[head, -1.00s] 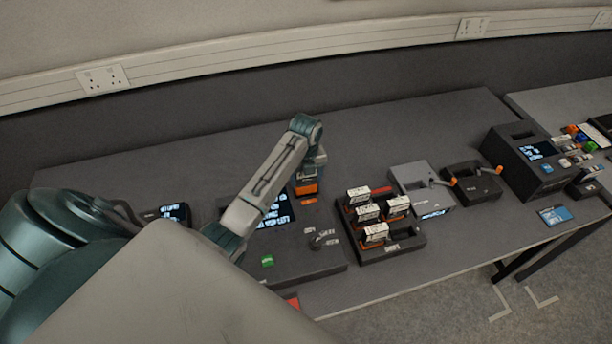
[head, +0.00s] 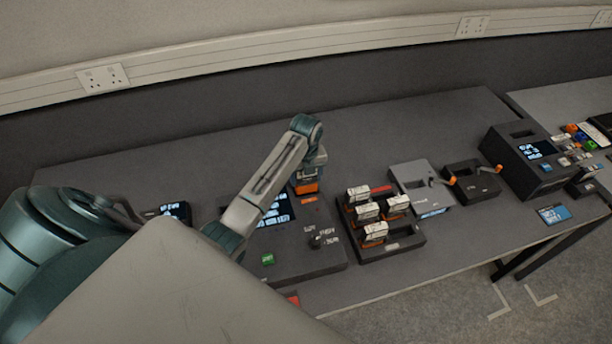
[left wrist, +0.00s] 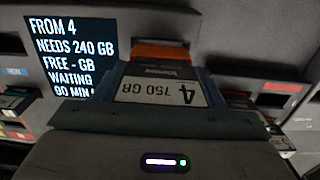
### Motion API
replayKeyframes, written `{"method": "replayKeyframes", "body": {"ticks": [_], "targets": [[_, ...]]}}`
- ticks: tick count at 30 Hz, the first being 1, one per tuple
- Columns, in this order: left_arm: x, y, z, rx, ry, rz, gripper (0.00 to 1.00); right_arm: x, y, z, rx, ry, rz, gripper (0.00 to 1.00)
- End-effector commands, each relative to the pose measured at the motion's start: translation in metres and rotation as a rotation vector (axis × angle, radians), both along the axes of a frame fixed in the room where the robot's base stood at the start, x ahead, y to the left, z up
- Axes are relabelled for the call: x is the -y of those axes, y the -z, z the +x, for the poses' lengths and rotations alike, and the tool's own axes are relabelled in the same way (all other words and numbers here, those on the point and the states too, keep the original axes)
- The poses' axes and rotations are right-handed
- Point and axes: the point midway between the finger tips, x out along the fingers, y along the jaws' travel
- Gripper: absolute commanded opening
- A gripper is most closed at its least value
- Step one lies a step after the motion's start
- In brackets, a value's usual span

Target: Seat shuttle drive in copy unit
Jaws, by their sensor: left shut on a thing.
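My left gripper (head: 308,170) reaches in over the dark copy unit (head: 300,262) and is shut on the shuttle drive. The drive's orange end (head: 307,187) shows under the gripper in the head view. The unit has a green button (head: 267,259) and a dark knob (head: 315,243). I cannot tell how deep the drive sits. The right gripper is not in view.
A dark rack (head: 398,248) with several white-labelled drives stands right of the copy unit. Beyond it are a grey unit (head: 408,176), a dark lever unit (head: 473,186) and a larger box with a screen (head: 512,165). The table behind is clear.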

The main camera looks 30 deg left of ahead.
Motion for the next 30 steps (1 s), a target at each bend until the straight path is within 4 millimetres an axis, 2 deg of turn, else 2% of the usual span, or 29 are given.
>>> {"method": "replayKeyframes", "body": {"ticks": [30], "targets": [[-0.0001,0.0076,0.0003,0.001,0.000,0.001,0.31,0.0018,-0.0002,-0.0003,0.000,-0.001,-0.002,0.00]]}}
